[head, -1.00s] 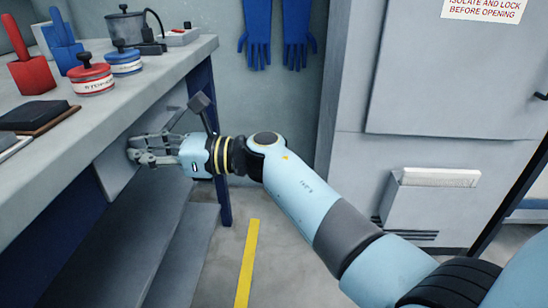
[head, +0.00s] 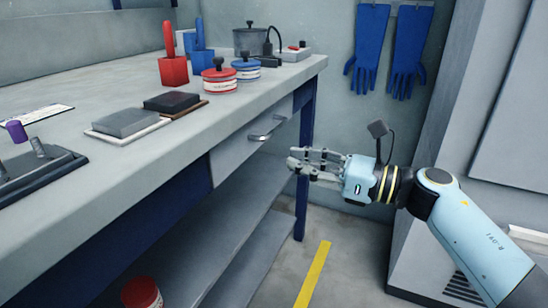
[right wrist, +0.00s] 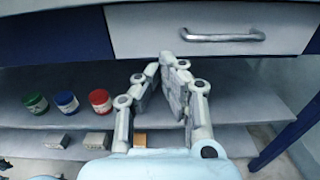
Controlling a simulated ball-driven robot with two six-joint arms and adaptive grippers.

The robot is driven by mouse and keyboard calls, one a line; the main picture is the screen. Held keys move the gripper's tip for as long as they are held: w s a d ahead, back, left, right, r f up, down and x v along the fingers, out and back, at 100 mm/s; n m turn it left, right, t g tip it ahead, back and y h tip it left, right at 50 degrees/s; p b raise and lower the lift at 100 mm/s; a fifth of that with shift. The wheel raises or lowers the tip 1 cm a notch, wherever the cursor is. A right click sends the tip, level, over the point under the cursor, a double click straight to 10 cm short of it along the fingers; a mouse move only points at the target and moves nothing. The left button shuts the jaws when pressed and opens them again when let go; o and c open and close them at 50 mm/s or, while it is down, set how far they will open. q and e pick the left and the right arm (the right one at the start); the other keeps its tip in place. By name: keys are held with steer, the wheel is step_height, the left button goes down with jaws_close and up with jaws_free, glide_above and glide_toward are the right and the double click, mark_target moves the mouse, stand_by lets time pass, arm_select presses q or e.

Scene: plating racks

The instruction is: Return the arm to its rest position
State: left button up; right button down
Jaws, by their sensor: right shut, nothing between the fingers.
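My right gripper (head: 296,163) is at the end of the pale blue right arm in the head view. It is shut and empty, in the air in front of the workbench's right end. The drawer (head: 238,150) under the bench top has a metal handle, and the gripper is to the right of it, apart from it. In the right wrist view the shut fingertips (right wrist: 168,60) are below the drawer's handle (right wrist: 224,37). My left gripper is not in view.
The workbench (head: 60,215) carries red and blue holders, lidded tins and dark and grey blocks. A lower shelf (head: 215,262) holds a red jar (head: 142,293); several jars show in the wrist view. A grey cabinet (head: 450,150) stands right. Floor by the yellow stripe (head: 314,275) is clear.

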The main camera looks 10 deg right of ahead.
steer(key=s+d+f+m+h+p, duration=0.2)
steer(key=s+d+f+m+h, duration=0.25)
steer(key=s+f+m, duration=0.55)
steer(key=s+d+f+m+h+p, duration=0.1)
steer(key=s+d+f+m+h, duration=0.4)
steer(key=f+m, duration=0.55)
steer(key=s+d+f+m+h+p, duration=0.25)
steer(key=s+d+f+m, duration=0.25)
steer(key=s+f+m, duration=0.6)
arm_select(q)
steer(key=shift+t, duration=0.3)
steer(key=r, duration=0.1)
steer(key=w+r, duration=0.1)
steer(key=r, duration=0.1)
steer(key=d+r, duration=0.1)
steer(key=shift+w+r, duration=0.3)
arm_select(e)
steer(key=s+d+f+m+g+h, duration=0.1)
steer(key=s+f+m+g, duration=0.2)
steer(key=s, duration=0.6)
steer(key=s+d+f+m+g+h, duration=0.1)
steer(key=s+f+m+g, duration=0.2)
steer(key=s+f+m, duration=0.3)
steer(key=s+d+f+m+g+h, duration=0.1)
steer(key=s+f+m, duration=0.4)
steer(key=s, duration=0.9)
steer(key=d+m+g, duration=0.1)
steer(key=g, duration=0.1)
steer(key=shift+g+h, duration=0.4)
